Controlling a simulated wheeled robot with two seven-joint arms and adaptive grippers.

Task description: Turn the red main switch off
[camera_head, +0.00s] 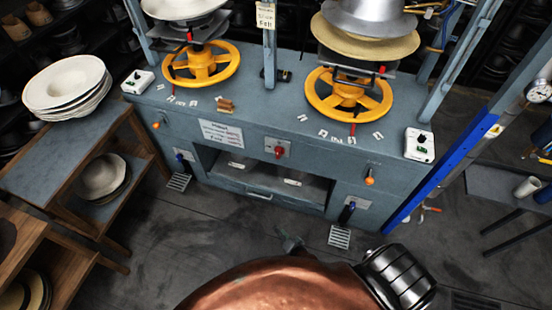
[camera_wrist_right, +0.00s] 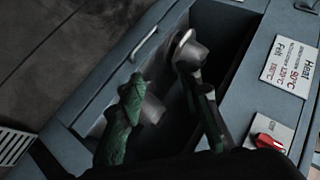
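The red main switch (camera_head: 279,151) sits on a small pale plate at the middle of the blue-grey press front, above the open shelf recess. It also shows at the lower right of the right wrist view (camera_wrist_right: 268,142), partly cut off by a dark part in front. My right gripper (camera_head: 292,243) shows small in the head view, below the switch and apart from it, mostly hidden behind my copper-coloured body. My left gripper is not in view.
The press (camera_head: 250,112) carries two yellow handwheels (camera_head: 200,66) and hat stacks. A wooden shelf with hats (camera_head: 67,82) stands left. A blue post (camera_head: 440,168) rises right. The floor before the press is mostly clear.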

